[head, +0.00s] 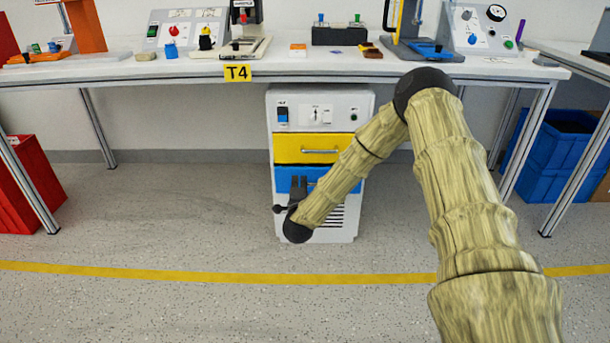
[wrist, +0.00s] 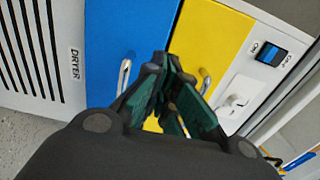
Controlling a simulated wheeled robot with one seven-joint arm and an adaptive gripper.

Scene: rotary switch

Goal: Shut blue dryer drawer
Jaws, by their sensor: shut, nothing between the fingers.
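The dryer is a white cabinet (head: 345,217) under the table. Its blue drawer (head: 340,184) lies below a yellow drawer (head: 312,142). In the wrist view the blue drawer front (wrist: 120,40) shows beside the yellow front (wrist: 215,42), each with a metal handle. The blue drawer's handle (wrist: 124,76) is apart from the fingers there. My gripper (head: 298,184) is shut and empty, in front of the blue drawer's left part. It also shows in the wrist view (wrist: 166,64). I cannot tell whether the fingers touch the front, nor how far the drawer stands out.
Red bins (head: 25,185) stand at left and blue crates (head: 562,145) at right. The floor in front is clear.

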